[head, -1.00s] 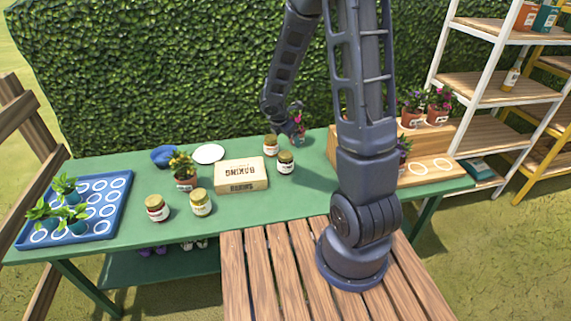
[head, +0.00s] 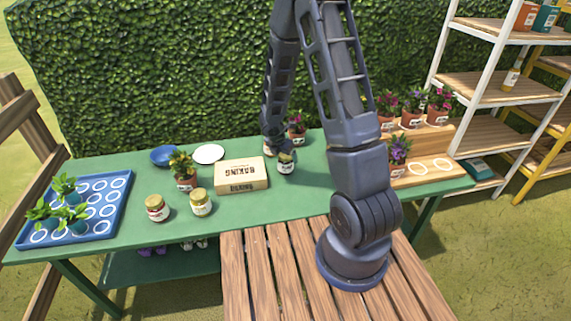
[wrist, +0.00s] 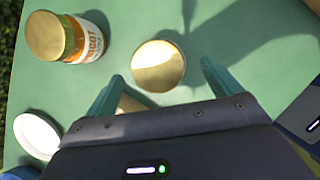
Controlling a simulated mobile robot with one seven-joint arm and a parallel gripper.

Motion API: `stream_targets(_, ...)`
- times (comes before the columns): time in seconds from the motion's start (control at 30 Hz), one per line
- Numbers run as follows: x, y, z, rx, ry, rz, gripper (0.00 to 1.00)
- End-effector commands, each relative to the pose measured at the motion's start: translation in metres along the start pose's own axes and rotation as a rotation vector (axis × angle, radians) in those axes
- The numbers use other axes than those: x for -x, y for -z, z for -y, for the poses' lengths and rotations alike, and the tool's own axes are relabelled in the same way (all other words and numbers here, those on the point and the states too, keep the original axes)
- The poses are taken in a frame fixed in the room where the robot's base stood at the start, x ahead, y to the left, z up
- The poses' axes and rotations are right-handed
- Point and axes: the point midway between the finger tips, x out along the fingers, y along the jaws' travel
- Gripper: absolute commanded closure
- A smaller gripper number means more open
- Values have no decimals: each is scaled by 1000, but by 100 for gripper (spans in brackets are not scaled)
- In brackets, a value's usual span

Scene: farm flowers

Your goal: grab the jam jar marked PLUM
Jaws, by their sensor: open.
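My gripper (wrist: 160,86) is open and points down, with a gold-lidded jar (wrist: 158,66) between and just beyond its fingertips. I see only the lid from above there, not the label. In the head view this seems to be the dark jar (head: 286,167) right of the box, with my gripper (head: 282,152) right above it; its label is too small to read. An orange jar (wrist: 92,40) at left reads "…ICOT". Two more jars stand at the table's front: one dark red (head: 157,208), one pale (head: 201,203). Their labels are unreadable.
The baking box (head: 242,175) lies just left of the jar. Another flower pot (head: 296,131) stands behind. The green table (head: 255,215) is clear in front.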

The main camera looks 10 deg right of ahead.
Motion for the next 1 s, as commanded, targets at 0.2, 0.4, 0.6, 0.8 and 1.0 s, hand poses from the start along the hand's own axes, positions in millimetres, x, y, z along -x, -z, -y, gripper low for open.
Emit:
stream_targets(0.2,-16,3,0,1,2,-1,10)
stream_targets(0.4,-39,4,-1,0,2,-1,10)
stream_targets(0.6,-51,4,-1,-1,1,0,10)
stream_targets(0.8,-52,4,-1,-1,0,0,10)
stream_targets(1.0,-52,4,-1,-1,0,0,37)
